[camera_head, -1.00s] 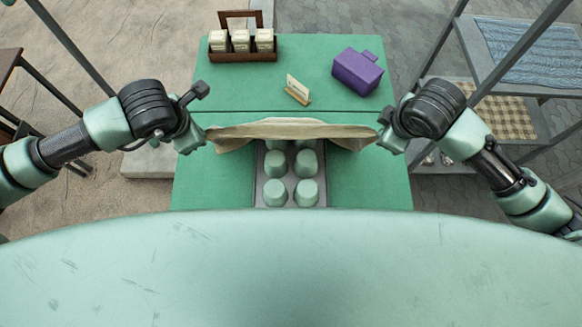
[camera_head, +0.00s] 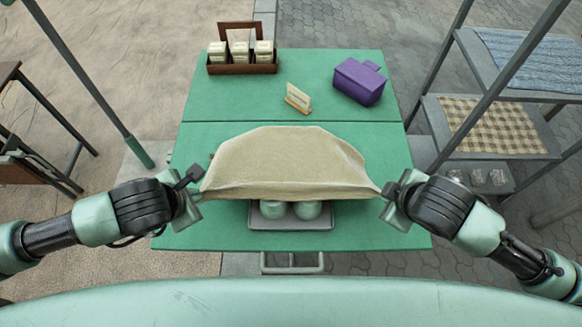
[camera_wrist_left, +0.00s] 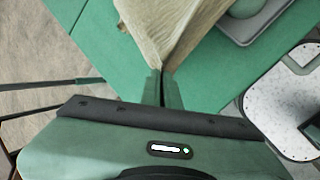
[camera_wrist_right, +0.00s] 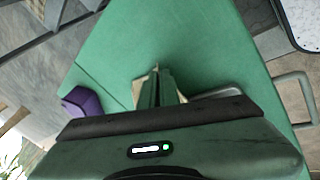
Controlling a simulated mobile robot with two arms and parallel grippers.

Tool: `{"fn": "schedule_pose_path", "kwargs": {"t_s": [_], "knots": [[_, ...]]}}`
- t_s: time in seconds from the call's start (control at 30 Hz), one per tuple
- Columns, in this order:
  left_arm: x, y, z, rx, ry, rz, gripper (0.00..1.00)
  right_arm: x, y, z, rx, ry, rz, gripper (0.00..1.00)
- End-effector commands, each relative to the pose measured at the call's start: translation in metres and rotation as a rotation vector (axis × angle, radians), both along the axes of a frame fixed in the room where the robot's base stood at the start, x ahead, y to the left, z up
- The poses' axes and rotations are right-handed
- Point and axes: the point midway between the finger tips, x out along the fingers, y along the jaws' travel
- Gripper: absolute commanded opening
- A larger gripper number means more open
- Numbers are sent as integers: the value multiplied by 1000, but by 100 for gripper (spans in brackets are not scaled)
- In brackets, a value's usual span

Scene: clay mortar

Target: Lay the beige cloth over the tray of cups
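The beige cloth (camera_head: 285,160) is stretched between my two grippers over the tray of cups. It hides most of the tray (camera_head: 290,222), whose near edge shows, and the farther cups. Two pale green cups (camera_head: 307,209) show at the near end. My left gripper (camera_head: 200,194) is shut on the cloth's near left corner; the left wrist view shows the cloth (camera_wrist_left: 165,25) between the fingers (camera_wrist_left: 162,75). My right gripper (camera_head: 384,192) is at the near right corner, and in the right wrist view its fingers (camera_wrist_right: 157,72) are together with a little beige cloth beside them.
On the green table (camera_head: 360,235) a wooden caddy (camera_head: 242,67) holds white packs at the back left. A small card stand (camera_head: 298,98) and a purple box (camera_head: 359,82) stand at the back. A shelf with a checked cloth (camera_head: 490,127) stands to the right.

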Motion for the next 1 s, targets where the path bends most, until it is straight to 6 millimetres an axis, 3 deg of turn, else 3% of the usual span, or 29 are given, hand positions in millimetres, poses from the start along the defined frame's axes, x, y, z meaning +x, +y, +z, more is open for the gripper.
{"fn": "schedule_pose_path", "kwargs": {"t_s": [0.17, 0.33, 0.77, 1.0], "knots": [[0, 2, 0, 5, 0, 4, 0, 0, -2, 0, -6, 0, -3, 0], [0, 2, 0, 4, 1, 3, 40, 0, -2, 0, -5, 1, -3, 40], [0, 0, 1, 1, 1, 0, 40, 0, 0, 1, -1, 1, 0, 40], [0, 0, 13, 0, 1, 1, 40, 0, 0, 13, -1, 1, 0, 40]]}}
